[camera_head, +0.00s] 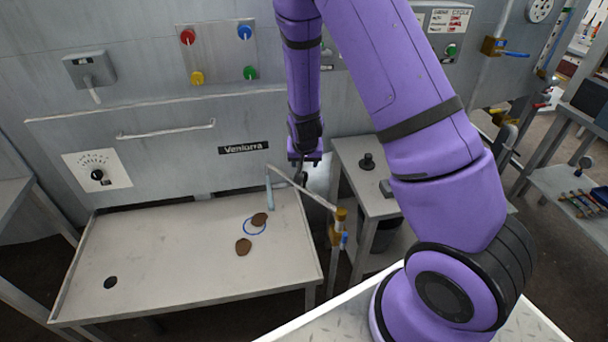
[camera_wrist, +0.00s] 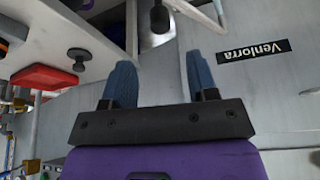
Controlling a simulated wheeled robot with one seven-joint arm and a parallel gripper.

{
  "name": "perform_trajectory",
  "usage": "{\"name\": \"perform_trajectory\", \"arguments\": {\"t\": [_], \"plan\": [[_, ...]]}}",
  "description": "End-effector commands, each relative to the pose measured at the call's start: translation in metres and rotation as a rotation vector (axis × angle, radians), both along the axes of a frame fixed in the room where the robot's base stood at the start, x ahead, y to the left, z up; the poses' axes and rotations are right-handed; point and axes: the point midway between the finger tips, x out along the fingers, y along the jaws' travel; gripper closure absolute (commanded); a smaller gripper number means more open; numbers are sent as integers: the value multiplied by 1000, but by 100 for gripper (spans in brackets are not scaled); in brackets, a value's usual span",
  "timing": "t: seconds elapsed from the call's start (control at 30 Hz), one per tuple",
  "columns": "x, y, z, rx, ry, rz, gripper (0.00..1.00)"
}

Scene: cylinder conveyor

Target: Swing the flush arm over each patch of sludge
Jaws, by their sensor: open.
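Two brown sludge patches lie on the grey tray table (camera_head: 170,265): one (camera_head: 259,219) overlaps a blue ring (camera_head: 247,231), and the other (camera_head: 243,246) lies just below the ring. The flush arm (camera_head: 305,189) is a thin pipe reaching left from a brass-topped post (camera_head: 340,215) at the tray's right edge. A pale blue spout (camera_head: 269,192) hangs at its left end, over the tray's back right. My gripper (camera_head: 304,160) is above and behind the pipe, apparently clear of it. In the wrist view my gripper (camera_wrist: 162,80) is open, with nothing between its blue fingers.
A dark round hole (camera_head: 110,282) is at the tray's front left. A side table (camera_head: 375,207) with a black knob (camera_head: 367,162) stands right of the post. The grey wall with a Venlorra label (camera_head: 243,148) and a rail (camera_head: 165,130) rises behind the tray.

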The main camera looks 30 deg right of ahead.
Motion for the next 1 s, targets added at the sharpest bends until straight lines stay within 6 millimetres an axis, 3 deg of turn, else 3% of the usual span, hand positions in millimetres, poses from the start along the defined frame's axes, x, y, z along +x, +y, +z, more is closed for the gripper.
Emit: {"name": "perform_trajectory", "arguments": {"t": [0.5, 0.7, 1.0], "plan": [[26, -13, -73, 2, 4, 0, 46], [31, -15, -84, 3, 2, 2, 46], [32, -15, -86, 3, 2, 2, 46]]}}
